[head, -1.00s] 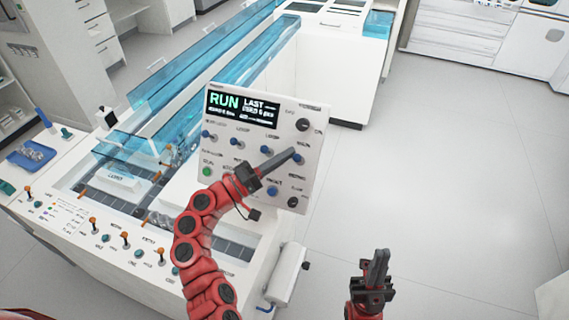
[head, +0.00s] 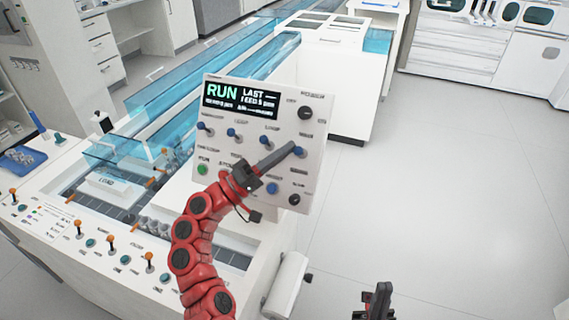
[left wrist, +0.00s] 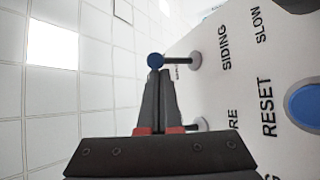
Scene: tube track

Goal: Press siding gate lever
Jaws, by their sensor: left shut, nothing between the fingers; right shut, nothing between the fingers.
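The control panel (head: 225,150) stands upright on the machine, with a lit screen reading RUN. The siding lever is a short metal stem with a blue ball tip (head: 300,152), at the panel's right side. In the left wrist view its blue ball (left wrist: 155,60) sticks out from the panel beside the word SIDING. My left gripper (head: 292,148) is shut and empty, its fingertips right at the blue ball; whether they touch it I cannot tell. My right gripper (head: 381,290) is shut and empty, low in the head view, away from the panel.
Other blue-tipped levers (head: 232,133), a green button (head: 202,169), a blue button (head: 272,188) and black knobs (head: 306,113) surround the siding lever. Orange-tipped levers (head: 110,242) line the machine's front edge. Clear tube covers (head: 200,85) run behind. The floor at right is clear.

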